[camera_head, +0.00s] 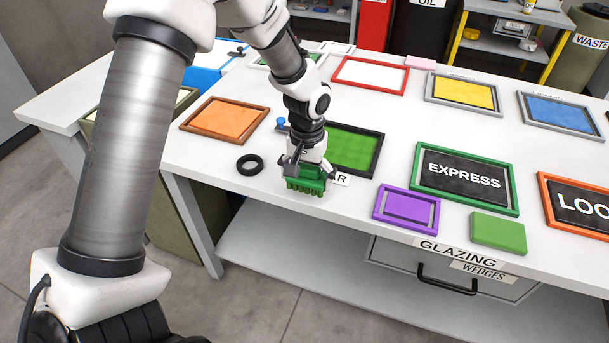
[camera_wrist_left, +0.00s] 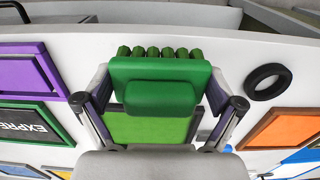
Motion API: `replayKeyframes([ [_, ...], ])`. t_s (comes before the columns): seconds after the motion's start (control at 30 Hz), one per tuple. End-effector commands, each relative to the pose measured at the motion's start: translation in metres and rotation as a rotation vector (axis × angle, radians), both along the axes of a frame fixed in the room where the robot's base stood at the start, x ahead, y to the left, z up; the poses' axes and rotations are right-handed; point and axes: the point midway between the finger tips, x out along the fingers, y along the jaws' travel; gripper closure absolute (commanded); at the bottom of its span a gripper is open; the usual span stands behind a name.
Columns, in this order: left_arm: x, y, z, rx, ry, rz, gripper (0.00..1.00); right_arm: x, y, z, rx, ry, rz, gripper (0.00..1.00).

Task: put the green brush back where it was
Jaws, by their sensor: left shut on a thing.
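The green brush (camera_head: 305,182) is in my left gripper (camera_head: 308,170), near the front edge of the white table. In the left wrist view the brush (camera_wrist_left: 160,82) sits between the two fingers of the left gripper (camera_wrist_left: 160,105), with its row of bristle tufts toward the table's front edge. The left gripper is shut on it. I cannot tell whether the brush touches the tabletop. My right gripper is not in view.
A dark-framed green panel (camera_head: 355,150) lies just behind the gripper. A black ring (camera_head: 250,164) lies to the left, near an orange panel (camera_head: 224,118). A purple frame (camera_head: 406,208), a green block (camera_head: 498,233) and an EXPRESS sign (camera_head: 465,178) lie to the right.

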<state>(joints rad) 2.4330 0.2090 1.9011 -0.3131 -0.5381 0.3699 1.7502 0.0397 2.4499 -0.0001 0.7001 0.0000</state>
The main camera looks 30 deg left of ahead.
Motion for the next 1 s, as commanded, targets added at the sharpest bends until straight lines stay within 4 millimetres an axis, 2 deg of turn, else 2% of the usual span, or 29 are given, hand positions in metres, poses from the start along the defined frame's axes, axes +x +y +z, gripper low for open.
replayKeyframes([
  [0.1, 0.022, 0.019, -0.001, -0.001, -0.001, 0.003, 0.39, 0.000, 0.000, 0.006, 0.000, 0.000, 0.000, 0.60],
  [0.2, 0.029, 0.026, -0.005, 0.001, 0.001, 0.001, 0.39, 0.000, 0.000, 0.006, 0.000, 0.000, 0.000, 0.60],
  [0.43, 0.029, 0.026, -0.038, 0.000, 0.003, -0.002, 0.39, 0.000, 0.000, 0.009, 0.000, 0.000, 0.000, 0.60],
  [0.77, 0.029, 0.026, -0.042, 0.000, 0.000, -0.002, 0.39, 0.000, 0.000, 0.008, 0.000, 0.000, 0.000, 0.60],
  [0.8, 0.029, 0.026, -0.043, 0.000, 0.000, -0.001, 0.00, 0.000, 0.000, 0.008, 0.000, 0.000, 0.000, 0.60],
  [1.0, 0.029, 0.026, -0.042, 0.000, 0.000, -0.001, 0.00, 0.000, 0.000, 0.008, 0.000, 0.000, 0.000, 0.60],
])
